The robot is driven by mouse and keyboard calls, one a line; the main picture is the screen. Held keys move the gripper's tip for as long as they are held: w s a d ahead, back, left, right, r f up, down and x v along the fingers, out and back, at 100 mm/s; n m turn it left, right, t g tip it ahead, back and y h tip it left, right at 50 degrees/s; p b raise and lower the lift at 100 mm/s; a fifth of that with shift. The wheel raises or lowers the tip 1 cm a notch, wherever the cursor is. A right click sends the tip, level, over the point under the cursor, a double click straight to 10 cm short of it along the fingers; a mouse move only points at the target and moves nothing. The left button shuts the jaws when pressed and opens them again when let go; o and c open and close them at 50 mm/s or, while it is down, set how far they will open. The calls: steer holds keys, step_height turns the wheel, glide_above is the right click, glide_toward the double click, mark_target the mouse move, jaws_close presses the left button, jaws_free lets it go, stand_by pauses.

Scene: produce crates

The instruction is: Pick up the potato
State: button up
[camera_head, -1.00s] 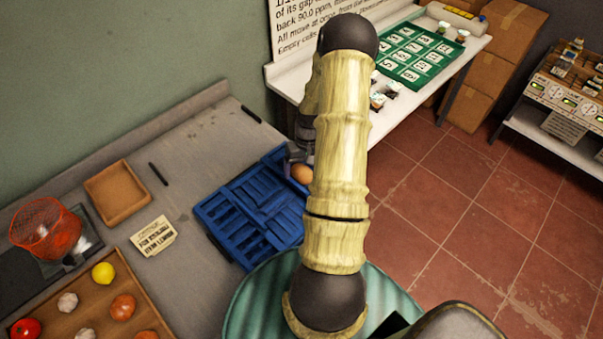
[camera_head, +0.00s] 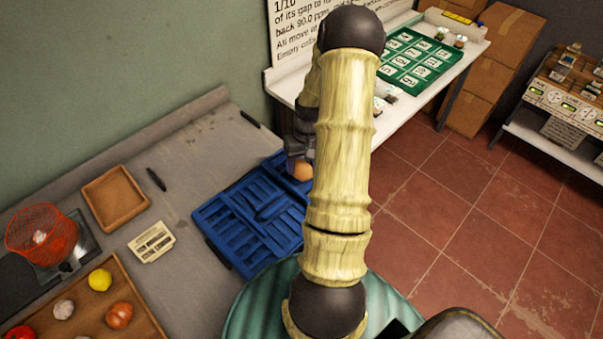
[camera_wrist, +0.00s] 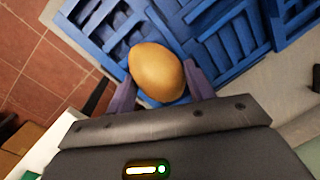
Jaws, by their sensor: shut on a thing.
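The potato (camera_wrist: 157,72) is a smooth tan-brown oval, held between the two fingers of my gripper (camera_wrist: 160,88) in the wrist view. My gripper is shut on it. In the head view the potato (camera_head: 301,169) shows just left of my arm, below my gripper (camera_head: 299,160), and my arm hides part of it. Behind it in the wrist view is the blue slatted crate (camera_wrist: 210,20). In the head view the crate (camera_head: 225,222) lies on the grey counter. I cannot tell how high the potato is above the crate.
On the counter (camera_head: 200,150) are an empty wooden tray (camera_head: 116,197), a card (camera_head: 152,241), a red wire basket (camera_head: 41,233) and a produce tray with a lemon (camera_head: 100,279) and an onion (camera_head: 118,315). A white table with a green numbered board (camera_head: 416,57) stands behind my arm.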

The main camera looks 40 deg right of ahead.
mark_target(300, 166)
step_height(300, 166, up, 6)
steer(key=shift+f+b, duration=0.15)
steer(key=shift+b, duration=0.2)
stand_by(0.4)
